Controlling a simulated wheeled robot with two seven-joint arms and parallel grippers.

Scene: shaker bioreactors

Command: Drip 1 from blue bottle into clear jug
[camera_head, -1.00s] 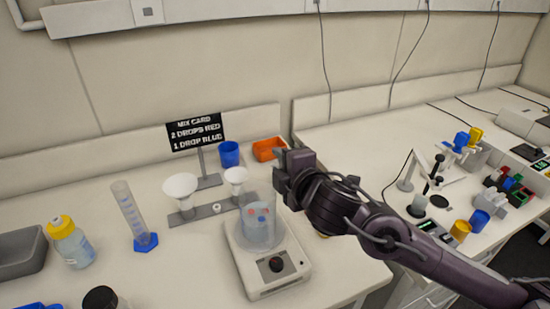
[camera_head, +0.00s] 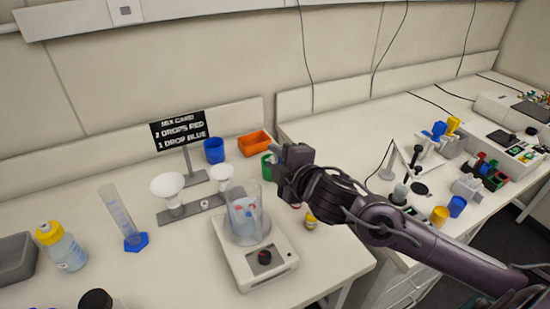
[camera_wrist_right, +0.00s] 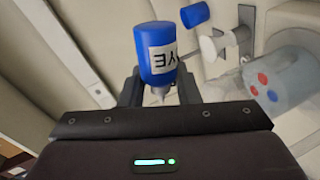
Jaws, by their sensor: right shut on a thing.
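The clear jug (camera_head: 243,213) stands on a white stirrer plate (camera_head: 257,262), with red and blue spots showing in it. My right gripper (camera_head: 280,170) is above and to the right of the jug in the head view. In the right wrist view it is shut on the blue bottle (camera_wrist_right: 157,56), which has a white label and a pale nozzle. The label's lettering appears inverted there, with the nozzle toward the bottom of the picture. The jug (camera_wrist_right: 283,82) is to the right of the bottle, apart from it. In the head view the bottle is hidden. My left gripper is not in view.
A mix card (camera_head: 180,131) reads 2 drops red, 1 drop blue. A small yellow-topped bottle (camera_head: 311,219) stands below my arm.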

